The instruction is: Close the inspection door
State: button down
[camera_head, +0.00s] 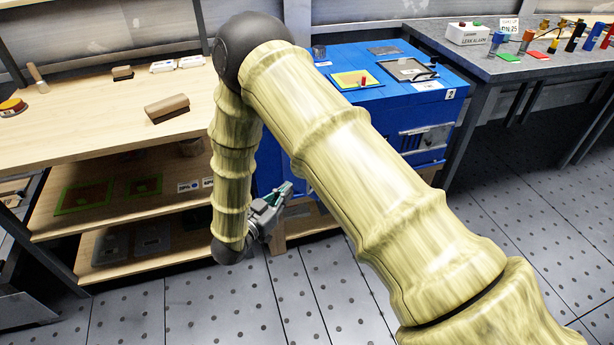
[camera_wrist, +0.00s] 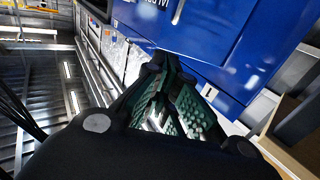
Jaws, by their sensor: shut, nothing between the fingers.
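A blue cabinet (camera_head: 322,52) stands in the middle of the head view, partly hidden behind my arm. In the wrist view a flat blue panel (camera_wrist: 225,40) with a pale bar-like handle (camera_wrist: 178,12) fills the upper right. I cannot tell for sure whether this panel is the inspection door or how far it stands open. My gripper (camera_head: 287,190) is low in front of the cabinet's left part, near its bottom edge. In the wrist view my gripper (camera_wrist: 168,66) has its green-padded fingers together and empty, close to the panel's lower edge. Contact cannot be told.
A wooden shelf bench (camera_head: 90,120) stands on the left, with a brown block (camera_head: 167,108) on top. A grey table (camera_head: 490,70) with a white switch box (camera_head: 468,35) and coloured tools stands at the right. The tiled floor (camera_head: 220,305) in front is clear.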

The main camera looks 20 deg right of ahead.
jog(key=x, duration=1.4)
jog(key=shift+p, duration=0.3)
jog(key=shift+d, duration=0.15)
